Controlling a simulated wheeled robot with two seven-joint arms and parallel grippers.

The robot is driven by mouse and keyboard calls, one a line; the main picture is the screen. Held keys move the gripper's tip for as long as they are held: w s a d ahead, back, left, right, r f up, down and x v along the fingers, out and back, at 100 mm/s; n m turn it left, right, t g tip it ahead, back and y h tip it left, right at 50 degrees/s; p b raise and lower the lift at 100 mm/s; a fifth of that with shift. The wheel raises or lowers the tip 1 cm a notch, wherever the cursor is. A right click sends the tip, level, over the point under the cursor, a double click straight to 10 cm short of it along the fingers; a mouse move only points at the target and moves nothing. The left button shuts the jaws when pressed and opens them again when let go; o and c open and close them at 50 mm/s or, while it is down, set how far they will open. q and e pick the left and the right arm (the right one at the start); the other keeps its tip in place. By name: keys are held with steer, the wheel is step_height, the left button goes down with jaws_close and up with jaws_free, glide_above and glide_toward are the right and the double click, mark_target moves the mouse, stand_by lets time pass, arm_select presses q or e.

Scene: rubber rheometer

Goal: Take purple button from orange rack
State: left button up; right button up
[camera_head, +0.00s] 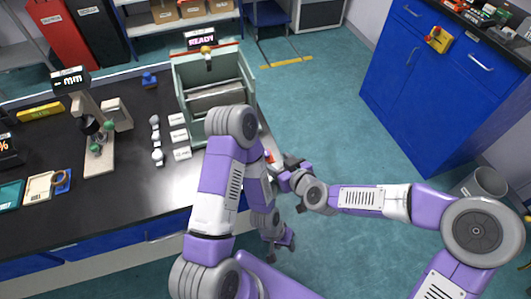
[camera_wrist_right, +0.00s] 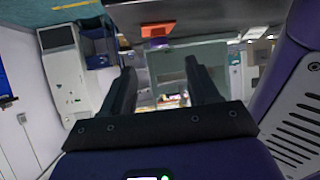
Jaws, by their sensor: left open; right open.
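A small orange-red patch (camera_head: 269,157) shows at the bench's right edge in the head view, mostly hidden by my arms. In the right wrist view an orange block (camera_wrist_right: 157,30) sits ahead, beyond the fingers; it may be the orange rack. My right gripper (camera_head: 284,169) is close beside the bench's right edge. In the right wrist view its two fingers (camera_wrist_right: 160,66) are apart with nothing between them. My left gripper (camera_head: 281,249) hangs lower, over the floor off the bench edge, open and empty.
The black bench (camera_head: 110,215) carries a pale green open-fronted machine (camera_head: 178,80) with a READY display, a thickness gauge (camera_head: 100,160), white labels and small weights. A blue cabinet (camera_head: 425,90) stands at the right. The floor between is clear.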

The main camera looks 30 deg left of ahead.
mark_target(266, 153)
steer(key=x, duration=0.6)
steer(key=shift+w+a+f+b, duration=0.1)
steer(key=shift+a+f+b, duration=0.15)
steer(key=shift+b, duration=0.15)
